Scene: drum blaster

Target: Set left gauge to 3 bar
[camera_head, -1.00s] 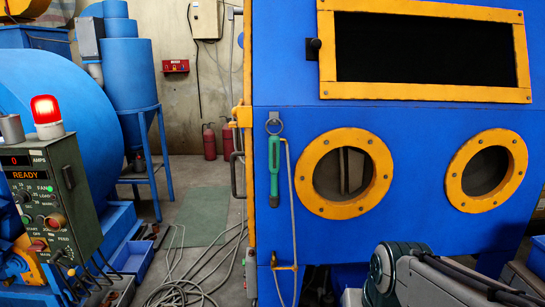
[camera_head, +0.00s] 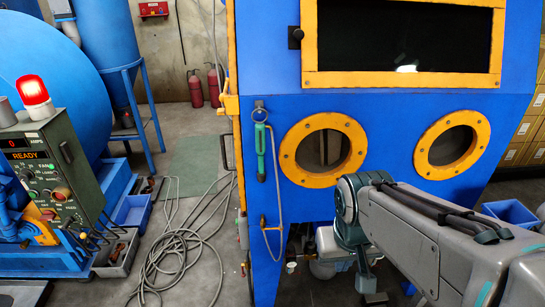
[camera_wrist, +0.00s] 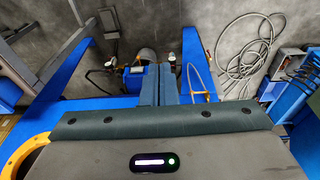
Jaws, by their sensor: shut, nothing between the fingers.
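My gripper shows in the wrist view (camera_wrist: 159,70), with its two dark teal fingers together and nothing between them. In the head view my arm bends down in front of the blue cabinet (camera_head: 262,190), and the gripper's fingers are not clear there. Beyond the fingertips, in the wrist view, small fittings stand under the cabinet. One pale fitting (camera_wrist: 172,58) is just right of the fingertips and another (camera_wrist: 109,63) is to the left. They may be gauges, but no dial or needle can be read. The fingers look apart from them.
A blue box-like unit (camera_wrist: 138,79) lies left of the fingers. Blue cabinet legs (camera_wrist: 202,50) frame the space. A looped hose (camera_head: 270,175) hangs on the cabinet's left side. Loose cables (camera_head: 175,250) lie on the floor, near a control panel (camera_head: 50,170) at left.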

